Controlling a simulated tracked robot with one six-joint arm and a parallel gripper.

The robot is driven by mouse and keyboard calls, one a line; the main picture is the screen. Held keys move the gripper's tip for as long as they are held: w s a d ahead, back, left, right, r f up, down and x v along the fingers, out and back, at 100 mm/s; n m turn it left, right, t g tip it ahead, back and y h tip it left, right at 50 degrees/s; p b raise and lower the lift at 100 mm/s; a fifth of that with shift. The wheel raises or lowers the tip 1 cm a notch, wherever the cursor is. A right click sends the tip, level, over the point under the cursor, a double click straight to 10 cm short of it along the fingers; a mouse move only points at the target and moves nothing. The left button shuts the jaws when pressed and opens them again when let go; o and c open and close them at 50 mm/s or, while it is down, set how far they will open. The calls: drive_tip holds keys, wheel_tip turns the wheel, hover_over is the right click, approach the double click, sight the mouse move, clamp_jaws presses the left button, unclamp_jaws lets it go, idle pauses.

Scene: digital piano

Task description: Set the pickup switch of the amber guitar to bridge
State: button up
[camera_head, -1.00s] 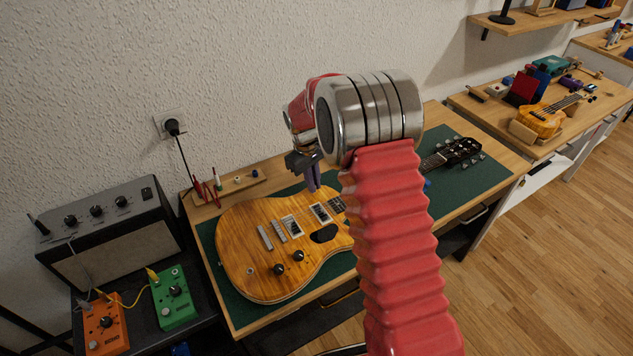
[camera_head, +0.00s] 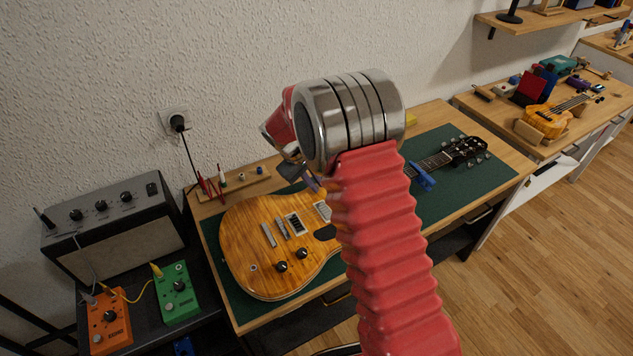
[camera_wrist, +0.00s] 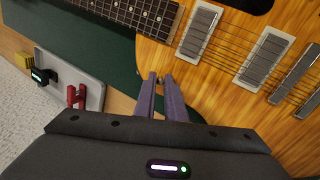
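The amber guitar (camera_head: 250,222) lies face up on a green mat (camera_head: 452,200), its neck pointing to the back right. Its upper edge, the start of the neck and the pickups (camera_wrist: 198,32) show in the wrist view. My gripper (camera_head: 322,190) is low over the guitar's upper edge near the neck, partly hidden by my arm. In the wrist view, the two purple fingers of my gripper (camera_wrist: 160,77) are a small gap apart at the guitar's edge.
A blue thing (camera_head: 420,177) sits on the neck. A wooden holder with small tools (camera_head: 232,182) stands behind the guitar. A grey tray (camera_wrist: 72,80) lies beside the mat. An amplifier (camera_head: 115,228) and green and orange pedals (camera_head: 175,294) are at left.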

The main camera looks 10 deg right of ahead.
drive_tip(key=o, duration=0.4)
drive_tip(key=shift+c, duration=0.2)
drive_tip(key=shift+a, duration=0.1)
drive_tip(key=v, duration=1.3)
drive_tip(key=shift+r, duration=0.4)
